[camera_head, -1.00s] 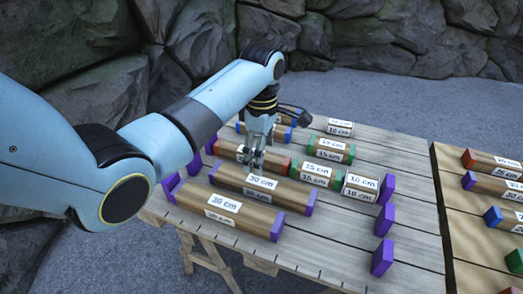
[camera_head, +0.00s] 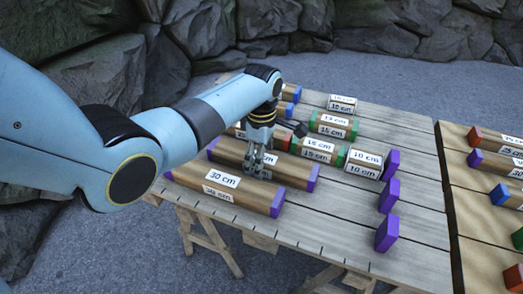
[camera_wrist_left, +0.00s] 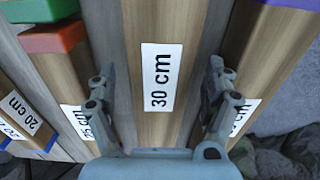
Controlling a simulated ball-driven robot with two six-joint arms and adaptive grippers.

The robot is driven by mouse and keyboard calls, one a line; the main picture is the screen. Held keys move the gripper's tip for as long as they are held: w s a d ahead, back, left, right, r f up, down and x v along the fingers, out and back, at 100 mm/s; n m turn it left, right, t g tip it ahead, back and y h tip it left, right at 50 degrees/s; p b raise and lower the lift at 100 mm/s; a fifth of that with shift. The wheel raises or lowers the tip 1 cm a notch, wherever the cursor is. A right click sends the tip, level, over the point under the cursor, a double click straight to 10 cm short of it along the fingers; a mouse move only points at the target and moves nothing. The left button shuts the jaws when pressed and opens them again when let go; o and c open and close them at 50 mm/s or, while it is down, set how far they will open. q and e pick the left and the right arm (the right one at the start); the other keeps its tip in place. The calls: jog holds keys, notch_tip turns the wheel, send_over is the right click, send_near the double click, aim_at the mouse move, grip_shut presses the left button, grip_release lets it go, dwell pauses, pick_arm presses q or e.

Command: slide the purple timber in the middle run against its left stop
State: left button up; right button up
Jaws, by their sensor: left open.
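The middle run's purple timber (camera_head: 230,153) is a 30 cm wooden bar with purple ends. Its purple left end (camera_head: 212,147) shows beside my arm. My left gripper (camera_head: 256,172) is open above this timber, about at its middle. In the left wrist view, the fingers (camera_wrist_left: 160,68) stand apart on either side of the timber (camera_wrist_left: 160,115), with its 30 cm label between them. I cannot tell whether they touch it. The middle run's right purple stop (camera_head: 388,195) stands well clear of the timber. Its left stop is hidden behind my arm. My right gripper is not in view.
A similar timber (camera_head: 222,192) lies in the front run, closely parallel. The back run holds red- and green-ended timbers (camera_head: 318,151) and a 10 cm piece (camera_head: 363,164) near its purple stop (camera_head: 391,165). Another board (camera_head: 462,225) with coloured timbers lies right. Bare planks lie right of the middle timber.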

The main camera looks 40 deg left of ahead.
pick_arm(q)
jog(key=shift+f, duration=0.1)
jog(key=shift+c, duration=0.2)
jog(key=c, duration=1.6)
